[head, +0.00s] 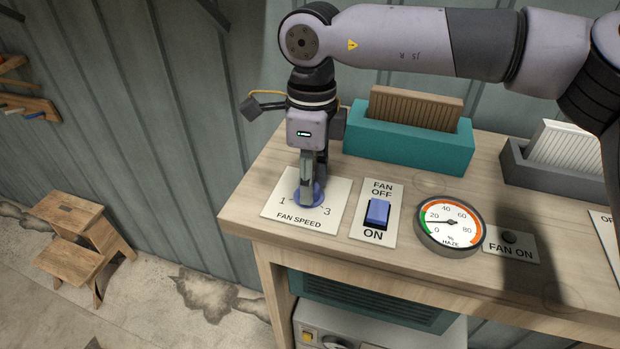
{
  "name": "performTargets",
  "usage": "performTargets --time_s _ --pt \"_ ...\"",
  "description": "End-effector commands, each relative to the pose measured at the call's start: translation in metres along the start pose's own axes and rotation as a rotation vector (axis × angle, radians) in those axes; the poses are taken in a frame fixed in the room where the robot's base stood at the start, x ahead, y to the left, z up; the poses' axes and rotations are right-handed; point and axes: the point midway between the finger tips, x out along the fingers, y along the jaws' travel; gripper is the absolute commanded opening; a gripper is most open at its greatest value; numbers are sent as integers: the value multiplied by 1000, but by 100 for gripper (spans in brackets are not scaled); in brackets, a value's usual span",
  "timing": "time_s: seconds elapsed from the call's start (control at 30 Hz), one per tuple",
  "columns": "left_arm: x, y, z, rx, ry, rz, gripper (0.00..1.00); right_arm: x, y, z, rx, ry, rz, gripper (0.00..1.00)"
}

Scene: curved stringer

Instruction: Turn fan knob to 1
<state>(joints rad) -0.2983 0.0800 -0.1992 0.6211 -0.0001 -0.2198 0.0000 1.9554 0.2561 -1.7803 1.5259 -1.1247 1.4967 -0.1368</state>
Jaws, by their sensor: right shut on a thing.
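The fan speed plate (337,196) is a white card at the left end of the wooden bench, marked 1 on the left and 3 on the right. The blue fan knob (318,195) sits in its middle, partly hidden by my right gripper (309,197). My right gripper points straight down and is shut on the knob. The knob's pointer is hidden, so I cannot tell its setting. My left gripper is not in view.
Right of the plate are a blue fan switch (378,212), a round haze gauge (449,222) and a FAN ON lamp panel (511,246). A teal box (410,143) and a grey box (560,180) stand behind. A wooden step stool (76,222) stands on the floor at left.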

Motion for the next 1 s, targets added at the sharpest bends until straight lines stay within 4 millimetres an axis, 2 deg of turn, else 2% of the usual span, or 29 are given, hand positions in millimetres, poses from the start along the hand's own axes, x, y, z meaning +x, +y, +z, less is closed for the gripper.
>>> performTargets --time_s 0.27,0.6,1.0 --pt "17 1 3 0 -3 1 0 3 -1 1 -137 7 0 2" --pt "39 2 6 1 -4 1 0 2 -1 2 -446 28 -1 2" --pt "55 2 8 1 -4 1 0 1 -1 2 -826 55 -3 2"
